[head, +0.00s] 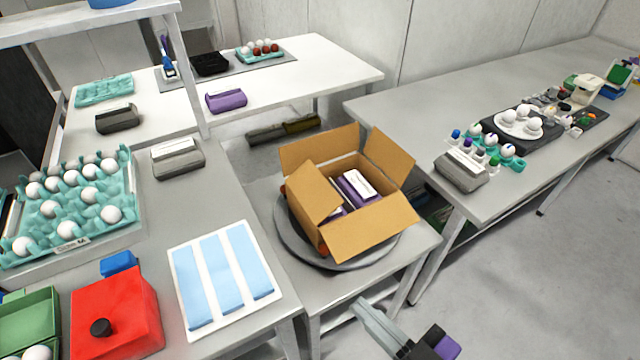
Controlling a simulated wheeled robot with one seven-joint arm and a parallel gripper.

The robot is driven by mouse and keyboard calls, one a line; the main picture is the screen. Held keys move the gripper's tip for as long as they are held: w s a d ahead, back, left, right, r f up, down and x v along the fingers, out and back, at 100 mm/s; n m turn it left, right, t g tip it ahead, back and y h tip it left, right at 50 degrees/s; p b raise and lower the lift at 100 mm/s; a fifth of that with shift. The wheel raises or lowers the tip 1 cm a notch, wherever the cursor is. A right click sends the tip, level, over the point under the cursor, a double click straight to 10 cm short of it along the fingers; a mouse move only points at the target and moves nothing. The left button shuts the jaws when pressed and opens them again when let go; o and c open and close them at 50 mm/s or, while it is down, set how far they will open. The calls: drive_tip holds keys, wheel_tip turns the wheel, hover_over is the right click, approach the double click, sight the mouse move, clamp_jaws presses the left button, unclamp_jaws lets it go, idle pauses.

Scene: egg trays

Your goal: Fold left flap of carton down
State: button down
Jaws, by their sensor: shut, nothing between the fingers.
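The open cardboard carton (360,168) sits on a round grey turntable (290,235) on the middle table. Its left flap (314,192) slants inward over the left part of the opening. The back flap (320,149) stands up, the right flap (390,157) leans outward, and the front flap (374,227) slopes outward toward me. Purple-and-white boxes (357,184) lie inside, partly hidden by the left flap. My gripper (362,308) is at the bottom, in front of and below the carton, apart from it. Its grey fingers are together and empty.
A white panel with blue stripes (222,277), a red box (115,310) and an egg tray (130,200) fill the left table. The right table (400,110) holds a grey case (462,170) and egg plates. Open floor (530,250) lies at right.

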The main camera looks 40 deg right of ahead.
drive_tip(key=w+d+h, duration=0.2)
drive_tip(key=w+d, duration=0.3)
drive_tip(key=w, duration=0.3)
drive_tip(key=w+d+h, duration=0.1)
drive_tip(key=w+d, duration=0.4)
drive_tip(key=w, duration=0.4)
drive_tip(key=n+g+h+p, duration=0.1)
drive_tip(key=n+g+p, duration=0.1)
hover_over(324, 189)
drive_tip(key=a, duration=0.2)
wheel_tip(324, 189, down, 4)
drive_tip(key=shift+w+f, duration=0.15)
drive_tip(key=shift+d+f, duration=0.3)
drive_tip(key=shift+f, duration=0.25)
drive_tip(key=shift+d+f, duration=0.25)
drive_tip(key=shift+f, duration=0.25)
drive_tip(key=shift+s+d+f, duration=0.2)
drive_tip(key=shift+d+f, duration=0.25)
drive_tip(key=shift+f, duration=0.35)
